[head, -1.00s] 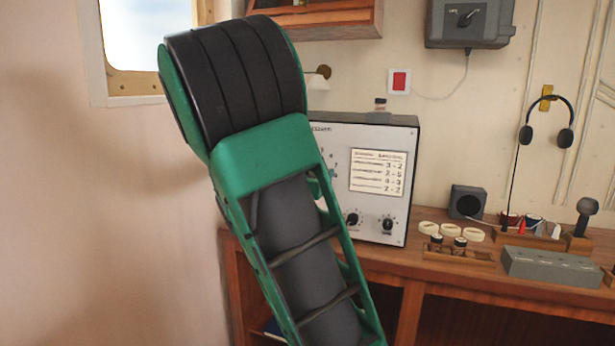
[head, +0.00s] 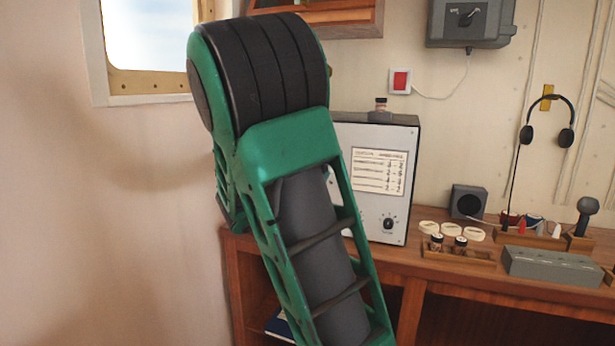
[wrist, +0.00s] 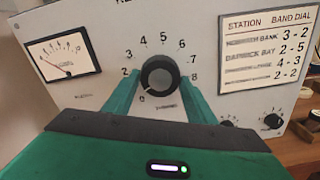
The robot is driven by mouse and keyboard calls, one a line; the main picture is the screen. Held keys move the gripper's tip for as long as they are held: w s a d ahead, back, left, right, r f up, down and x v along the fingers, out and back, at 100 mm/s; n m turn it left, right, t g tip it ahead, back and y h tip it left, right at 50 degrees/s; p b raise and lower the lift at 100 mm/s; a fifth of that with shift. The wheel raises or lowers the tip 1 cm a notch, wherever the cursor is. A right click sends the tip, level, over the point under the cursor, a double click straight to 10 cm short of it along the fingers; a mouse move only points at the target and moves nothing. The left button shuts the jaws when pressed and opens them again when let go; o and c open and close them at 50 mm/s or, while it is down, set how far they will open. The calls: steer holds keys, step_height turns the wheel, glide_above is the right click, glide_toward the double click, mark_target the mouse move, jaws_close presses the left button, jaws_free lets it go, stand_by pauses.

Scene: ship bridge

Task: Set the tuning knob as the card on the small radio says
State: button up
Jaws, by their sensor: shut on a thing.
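The radio (head: 392,218) is a pale-fronted box in a dark case on the desk; my arm hides its left part in the head view. In the wrist view, my gripper (wrist: 159,80) is shut on the large black tuning knob (wrist: 161,73), one green finger at each side. Numbers from about 2 to 8 arc around the knob. Some station names are blurred.
A meter (wrist: 64,54) is left of the knob. Two smaller knobs, one at the lower right (wrist: 274,121), sit below the card. A small jar (head: 381,104) stands on the radio. A speaker (head: 467,201), headset (head: 547,120) and grey box (head: 552,266) are farther right.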

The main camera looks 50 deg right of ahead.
steer(key=m, duration=0.7)
steer(key=shift+s+d+r+m, duration=0.1)
steer(key=shift+s+d+m, duration=0.1)
steer(key=shift+m, duration=0.1)
steer(key=m, duration=1.8)
steer(key=shift+a+m, duration=0.1)
steer(key=shift+m, duration=0.2)
steer(key=o, duration=1)
steer(key=shift+o, duration=0.3)
steer(key=shift+w, duration=0.1)
